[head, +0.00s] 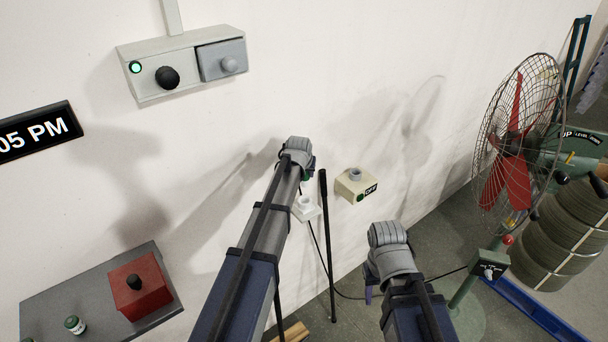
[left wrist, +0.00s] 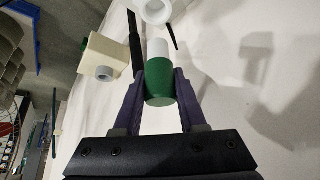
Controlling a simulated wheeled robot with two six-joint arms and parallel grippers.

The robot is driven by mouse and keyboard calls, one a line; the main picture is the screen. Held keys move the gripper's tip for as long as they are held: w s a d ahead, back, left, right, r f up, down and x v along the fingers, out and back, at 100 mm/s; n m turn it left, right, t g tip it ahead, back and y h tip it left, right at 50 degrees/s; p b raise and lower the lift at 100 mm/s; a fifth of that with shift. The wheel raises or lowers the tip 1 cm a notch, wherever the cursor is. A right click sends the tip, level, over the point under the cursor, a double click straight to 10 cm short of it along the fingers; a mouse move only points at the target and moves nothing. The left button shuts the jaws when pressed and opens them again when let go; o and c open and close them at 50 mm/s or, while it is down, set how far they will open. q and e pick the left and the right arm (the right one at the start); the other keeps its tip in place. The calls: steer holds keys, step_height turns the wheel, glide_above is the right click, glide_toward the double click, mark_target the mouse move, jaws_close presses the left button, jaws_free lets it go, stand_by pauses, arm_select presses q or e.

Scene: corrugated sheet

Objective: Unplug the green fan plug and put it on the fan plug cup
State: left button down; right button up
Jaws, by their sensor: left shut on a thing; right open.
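The green plug (left wrist: 160,85) with a white end sits between the purple fingers of my left gripper (left wrist: 161,74), which is shut on it. In the head view my left gripper (head: 303,172) is near the wall and hides most of the plug.
A cream box (head: 352,186) with a grey round socket and an OFF label is right of the holder. A black rod (head: 324,240) stands between them. The caged red-bladed fan (head: 510,150) stands at right. A red box (head: 140,287) is on the grey shelf at lower left.

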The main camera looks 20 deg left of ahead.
mark_target(304, 183)
arm_select(q)
steer(key=shift+f, duration=0.15)
step_height(304, 183, down, 6)
steer(key=b, duration=0.5)
steer(key=shift+r+b, duration=0.2)
steer(key=shift+b, duration=0.2)
steer(key=shift+f+b, duration=2)
stand_by(0.9)
steer(key=shift+c, duration=2)
jaws_free()
steer(key=p+v, duration=0.6)
steer(key=v, duration=0.2)
steer(key=shift+p, duration=0.3)
steer(key=shift+w, duration=0.1)
